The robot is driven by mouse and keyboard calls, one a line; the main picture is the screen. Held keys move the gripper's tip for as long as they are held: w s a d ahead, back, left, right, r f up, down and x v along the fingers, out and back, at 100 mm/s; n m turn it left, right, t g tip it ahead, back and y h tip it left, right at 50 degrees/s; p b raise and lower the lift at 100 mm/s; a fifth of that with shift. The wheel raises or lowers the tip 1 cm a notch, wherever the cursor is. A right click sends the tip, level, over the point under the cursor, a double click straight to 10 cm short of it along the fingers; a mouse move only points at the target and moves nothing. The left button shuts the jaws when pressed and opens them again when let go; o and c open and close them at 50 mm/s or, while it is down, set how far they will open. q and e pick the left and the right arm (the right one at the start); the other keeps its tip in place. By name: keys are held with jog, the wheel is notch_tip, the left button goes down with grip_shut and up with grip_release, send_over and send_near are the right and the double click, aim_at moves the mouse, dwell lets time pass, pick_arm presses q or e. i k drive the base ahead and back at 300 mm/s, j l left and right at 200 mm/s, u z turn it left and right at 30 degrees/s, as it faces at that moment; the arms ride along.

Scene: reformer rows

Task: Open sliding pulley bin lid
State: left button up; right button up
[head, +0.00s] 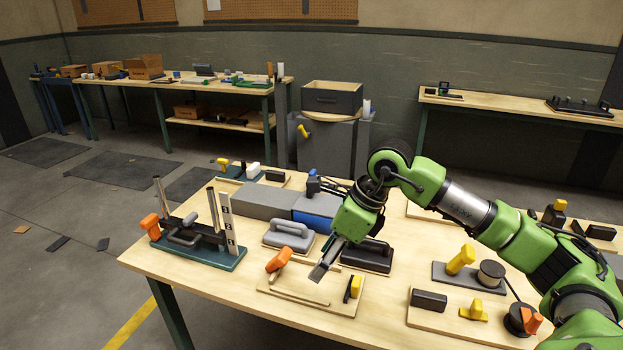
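My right arm comes in from the right, and its gripper (319,273) points down over the front middle of the workbench. Its dark fingers look close together, but their gap is too small to judge. A long grey box (262,200) with a blue section (317,210) at its right end lies behind the gripper. I cannot tell for certain which part is the pulley bin lid. A grey block with a handle (289,236) sits left of the gripper, and a black handled block (368,257) sits to its right, partly behind my arm. My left gripper is not in view.
A wooden board (300,293) with an orange knob (279,260) lies under the gripper. A green-based fixture with upright posts (199,250) stands at the left edge. A grey plate with a yellow handle (460,260) is on the right. The front left tabletop is bare.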

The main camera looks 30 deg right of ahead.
aim_at(321, 204)
jog(key=i+l, duration=1.15)
jog(key=i, duration=0.2)
